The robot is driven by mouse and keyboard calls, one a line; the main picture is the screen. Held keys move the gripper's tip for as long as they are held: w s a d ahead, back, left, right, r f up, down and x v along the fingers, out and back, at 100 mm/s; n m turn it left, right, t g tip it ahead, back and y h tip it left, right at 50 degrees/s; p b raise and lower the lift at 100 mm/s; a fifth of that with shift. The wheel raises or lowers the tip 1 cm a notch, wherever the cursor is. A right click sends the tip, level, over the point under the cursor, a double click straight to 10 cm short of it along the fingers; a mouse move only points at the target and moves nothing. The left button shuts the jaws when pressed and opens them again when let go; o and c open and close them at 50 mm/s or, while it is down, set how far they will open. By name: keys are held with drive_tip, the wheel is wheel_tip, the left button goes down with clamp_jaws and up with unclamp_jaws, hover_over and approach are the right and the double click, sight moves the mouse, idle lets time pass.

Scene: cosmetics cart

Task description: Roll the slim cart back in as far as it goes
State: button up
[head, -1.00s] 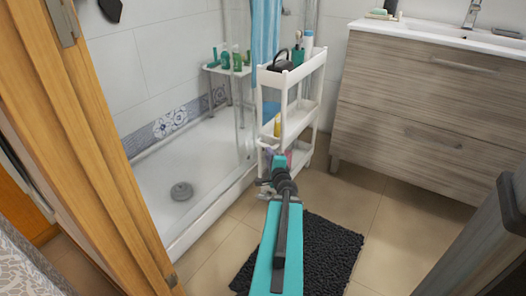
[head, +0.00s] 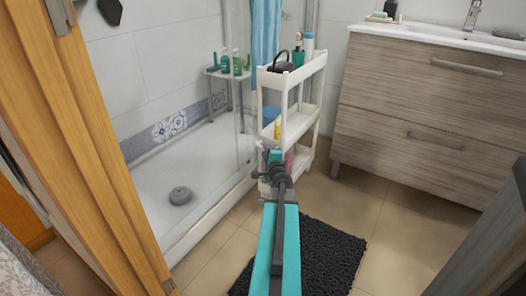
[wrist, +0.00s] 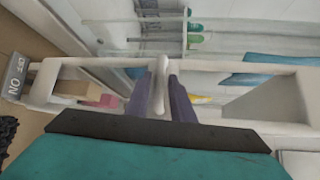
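The slim white cart (head: 291,128) stands upright between the shower and the wood-look vanity in the head view. Bottles and a dark handled item stand on its top tier. My gripper (head: 274,157) is at the cart's near end, around its lower tier. In the wrist view the two grey-purple fingers of my gripper (wrist: 166,92) are close together, with a narrow white part of the cart (wrist: 95,66) between them. They look closed on that part, though the contact itself is hard to make out.
The vanity (head: 425,95) stands close to the cart's right. The shower tray (head: 185,182) lies on its left. A dark bath mat (head: 325,255) lies on the floor in front. A wooden door frame (head: 95,150) is at the left.

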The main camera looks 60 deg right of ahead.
drive_tip(key=shift+x, duration=1.75)
